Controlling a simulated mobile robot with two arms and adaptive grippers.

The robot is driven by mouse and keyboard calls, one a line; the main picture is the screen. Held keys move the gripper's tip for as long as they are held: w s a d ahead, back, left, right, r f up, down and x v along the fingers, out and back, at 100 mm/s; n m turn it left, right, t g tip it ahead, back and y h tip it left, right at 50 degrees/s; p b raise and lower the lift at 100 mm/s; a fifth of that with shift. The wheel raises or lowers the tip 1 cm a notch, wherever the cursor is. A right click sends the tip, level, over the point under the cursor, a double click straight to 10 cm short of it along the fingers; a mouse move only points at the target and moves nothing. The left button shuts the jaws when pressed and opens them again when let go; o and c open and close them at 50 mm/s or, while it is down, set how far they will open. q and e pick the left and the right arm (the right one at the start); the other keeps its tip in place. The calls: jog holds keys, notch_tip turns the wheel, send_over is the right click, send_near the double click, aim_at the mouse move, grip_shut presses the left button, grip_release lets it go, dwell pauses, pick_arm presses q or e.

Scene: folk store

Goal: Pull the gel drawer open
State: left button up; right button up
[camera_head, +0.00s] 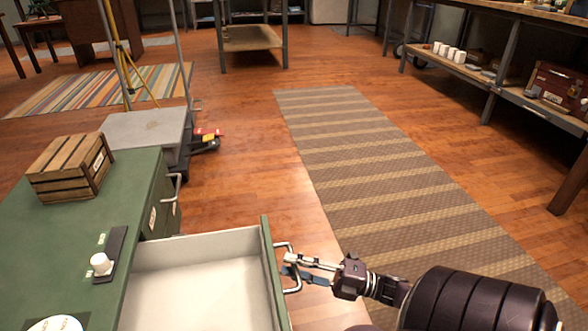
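A drawer (190,287) of the green cabinet (145,178) is pulled out to the right in the head view. Its pale inside looks empty where I can see it, and the bottom of the picture cuts it off. Its green front (268,262) faces away from me, so any label on it is hidden. A metal handle (297,284) stands out from that front. My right gripper (294,266) reaches in from the right and is shut on the handle, with a finger on each side of the bar. My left gripper is out of view.
A wooden crate (70,167) and a panel with a white knob (102,264) sit on the cabinet top. Another handle (176,187) sticks out farther along the cabinet. A grey platform cart (147,129) stands beyond. The striped runner (375,170) at the right is clear.

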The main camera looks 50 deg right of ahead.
jog(key=v, duration=1.2)
jog(key=shift+d, duration=0.1)
